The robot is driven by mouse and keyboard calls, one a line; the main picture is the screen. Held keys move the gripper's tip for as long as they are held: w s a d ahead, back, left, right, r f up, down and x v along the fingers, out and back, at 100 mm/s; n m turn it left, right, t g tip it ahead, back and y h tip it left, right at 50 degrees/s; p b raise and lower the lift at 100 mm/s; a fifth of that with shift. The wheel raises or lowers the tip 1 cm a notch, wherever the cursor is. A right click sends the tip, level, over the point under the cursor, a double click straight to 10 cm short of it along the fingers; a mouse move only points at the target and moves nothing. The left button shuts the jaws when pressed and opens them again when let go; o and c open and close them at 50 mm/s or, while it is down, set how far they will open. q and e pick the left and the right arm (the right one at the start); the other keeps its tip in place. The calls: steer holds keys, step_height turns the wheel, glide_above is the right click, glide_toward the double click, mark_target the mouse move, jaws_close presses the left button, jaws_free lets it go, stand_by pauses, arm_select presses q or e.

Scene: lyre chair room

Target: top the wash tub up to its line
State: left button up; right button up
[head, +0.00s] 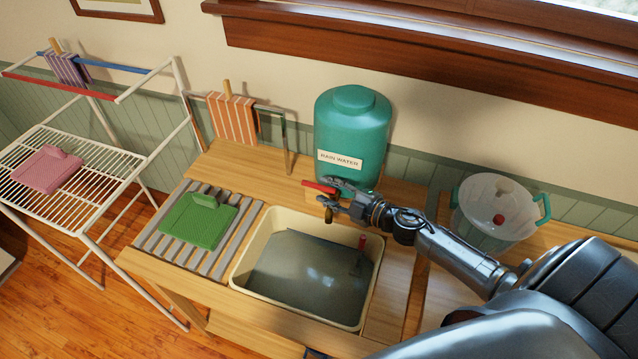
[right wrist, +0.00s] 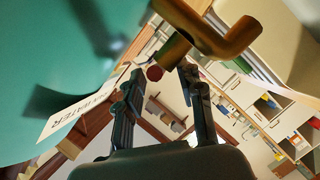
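The cream wash tub (head: 238,282) is set into the wooden bench and holds grey water (head: 310,272). A red-topped upright piece (head: 362,243) stands at its right side; I cannot make out a fill line. Behind the tub stands a green tank (head: 352,125) labelled "RAIN WATER". It has a brass tap (right wrist: 208,35) with a red lever (head: 318,187). My right gripper (head: 335,195) is at the tap, its fingers apart. In the right wrist view, the lever's round red end (right wrist: 154,72) shows between the fingertips, with gaps beside it. No water stream is visible. My left gripper is not in view.
A clear bucket (head: 490,215) with teal handles stands right. A striped cloth (head: 232,120) hangs behind the slats.

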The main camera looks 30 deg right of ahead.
mark_target(327, 190)
steer(key=shift+x, duration=1.2)
steer(key=shift+w+a, duration=0.1)
steer(key=shift+w, duration=0.15)
steer(key=shift+w+a+f, duration=0.1)
steer(key=shift+w, duration=0.05)
jaws_close()
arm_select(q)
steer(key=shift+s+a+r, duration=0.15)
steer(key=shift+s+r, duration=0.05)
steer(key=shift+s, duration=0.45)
